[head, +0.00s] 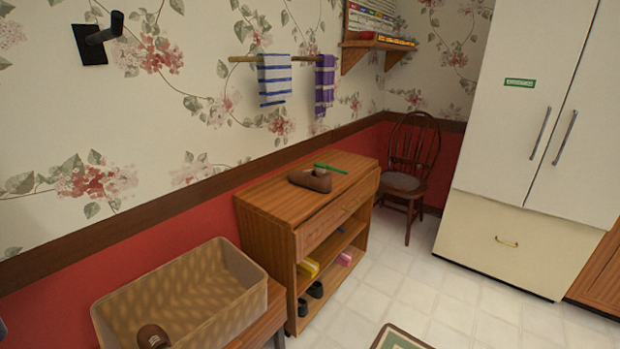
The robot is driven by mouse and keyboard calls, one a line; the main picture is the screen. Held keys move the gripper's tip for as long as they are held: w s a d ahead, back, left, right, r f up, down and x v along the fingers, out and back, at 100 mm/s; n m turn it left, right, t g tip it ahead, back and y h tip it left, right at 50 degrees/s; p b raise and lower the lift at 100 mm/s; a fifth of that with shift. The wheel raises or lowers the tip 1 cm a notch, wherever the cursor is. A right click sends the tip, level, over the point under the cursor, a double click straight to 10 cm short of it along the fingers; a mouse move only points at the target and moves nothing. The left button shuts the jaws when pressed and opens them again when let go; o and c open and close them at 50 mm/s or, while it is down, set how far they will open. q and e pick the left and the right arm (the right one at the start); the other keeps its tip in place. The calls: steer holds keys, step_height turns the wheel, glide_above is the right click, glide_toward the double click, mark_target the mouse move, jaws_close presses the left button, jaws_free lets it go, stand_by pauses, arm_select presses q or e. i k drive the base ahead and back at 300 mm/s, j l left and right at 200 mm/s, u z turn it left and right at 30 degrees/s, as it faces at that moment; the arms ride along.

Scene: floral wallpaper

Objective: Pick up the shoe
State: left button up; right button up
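Two small dark objects that look like a pair of shoes, one (316,290) and the other (303,307), sit low at the open front of the wooden cabinet (270,240). They are small in the picture, so their exact shape is hard to tell. Neither of my grippers shows in the head view, and nothing is seen touching the shoes.
A wicker basket (245,265) with a brown cap-like object (152,337) stands on a wooden bench at front left. A brown tape dispenser (310,180) and a green item (331,169) lie on the cabinet. A chair (405,180) stands behind.

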mark_target(316, 181)
steer(key=i+l, duration=0.2)
steer(key=i+l+u, duration=0.15)
steer(key=l, duration=0.3)
steer(key=i+l, duration=0.15)
steer(key=l, duration=0.15)
steer(key=i+l+u, duration=0.15)
steer(key=l, duration=0.2)
steer(key=i+l, duration=0.2)
steer(key=l, duration=0.15)
steer(key=i+l+u, duration=0.15)
steer(key=l, duration=0.2)
steer(key=i+l, duration=0.1)
steer(key=l, duration=0.3)
steer(key=i+l+u, duration=0.15)
steer(key=l, duration=0.2)
